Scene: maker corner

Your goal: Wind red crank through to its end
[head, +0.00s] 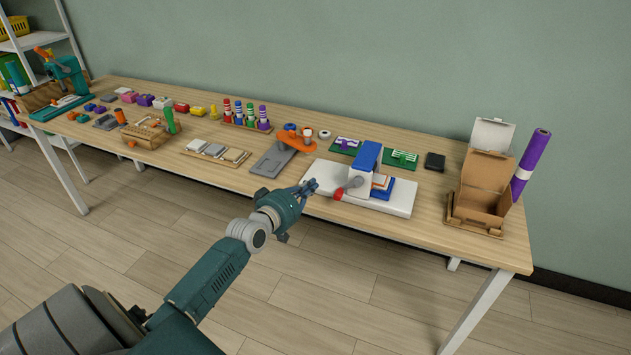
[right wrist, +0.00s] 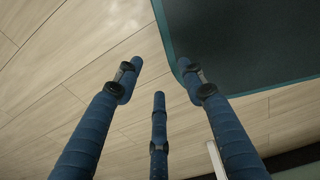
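The red crank's knob (head: 338,194) shows in the head view at the left front of a press-like device. Its grey arm (head: 354,183) runs up to the side of a blue upright block (head: 367,157) on a white base (head: 397,206). My left gripper (head: 312,186) is just left of the red knob, seemingly apart from it, near the table's front edge. Its fingers are too small to tell open from shut. My right gripper (right wrist: 160,72) shows in the right wrist view with its three fingers spread and nothing between them, above the wooden floor.
The device stands on a long wooden table (head: 430,227). A grey plate with an orange lever (head: 301,145) lies to its left. A cardboard box (head: 486,184) and a purple roll (head: 530,163) stand at the right end. Several small coloured parts fill the left half.

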